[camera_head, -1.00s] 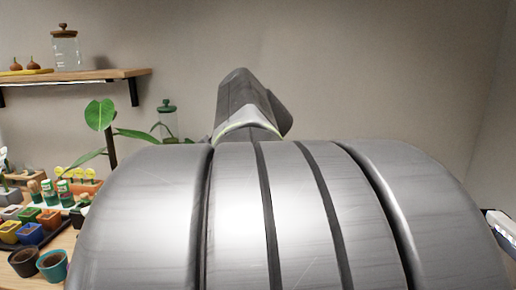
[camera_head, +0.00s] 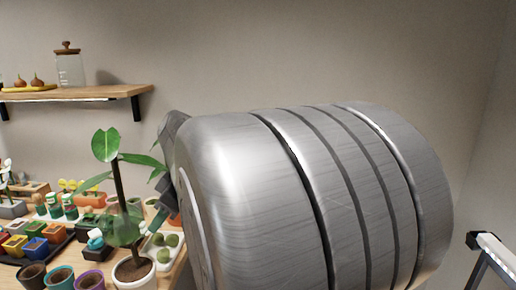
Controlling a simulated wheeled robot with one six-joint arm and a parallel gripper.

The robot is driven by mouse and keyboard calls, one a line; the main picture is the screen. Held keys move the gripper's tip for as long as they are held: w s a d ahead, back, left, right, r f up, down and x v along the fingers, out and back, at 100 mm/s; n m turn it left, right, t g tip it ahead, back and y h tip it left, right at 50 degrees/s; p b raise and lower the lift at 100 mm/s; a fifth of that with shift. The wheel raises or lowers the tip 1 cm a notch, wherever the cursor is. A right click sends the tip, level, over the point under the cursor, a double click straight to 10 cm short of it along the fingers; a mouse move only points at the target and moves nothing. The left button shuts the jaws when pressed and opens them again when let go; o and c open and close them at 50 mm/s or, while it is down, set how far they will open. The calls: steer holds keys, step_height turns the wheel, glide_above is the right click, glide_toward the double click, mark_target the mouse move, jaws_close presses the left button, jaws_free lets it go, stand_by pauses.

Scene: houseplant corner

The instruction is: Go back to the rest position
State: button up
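My own large grey arm links fill the middle and right of the head view, in front of part of the plant table. No object in a grip can be seen.
A table (camera_head: 183,273) at the lower left holds a tall leafy plant in a white pot (camera_head: 133,273), small coloured pots (camera_head: 34,246) and several round pots. Above is a wooden shelf (camera_head: 100,93) with a glass jar (camera_head: 70,68). A white-topped stand (camera_head: 495,248) is at the right.

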steer(key=shift+a+r+h+p, duration=0.45)
steer(key=shift+h+p, duration=0.4)
steer(key=shift+p, duration=0.45)
steer(key=shift+a+r+h+p, duration=0.4)
steer(key=shift+h+p, duration=0.45)
steer(key=shift+p, duration=0.45)
steer(key=a+h+p, duration=0.1)
steer(key=h+p, duration=0.1)
steer(key=a+h+p, duration=0.1)
steer(key=h+p, duration=0.1)
steer(key=shift+w+a+r+g, duration=0.15)
steer(key=shift+w+a+g, duration=0.05)
steer(key=shift+a+g, duration=0.1)
steer(key=r, duration=0.2)
steer(key=shift+d+r+b, duration=0.2)
steer(key=shift+r+b, duration=0.1)
steer(key=shift+a+r, duration=0.1)
steer(key=shift+r, duration=0.05)
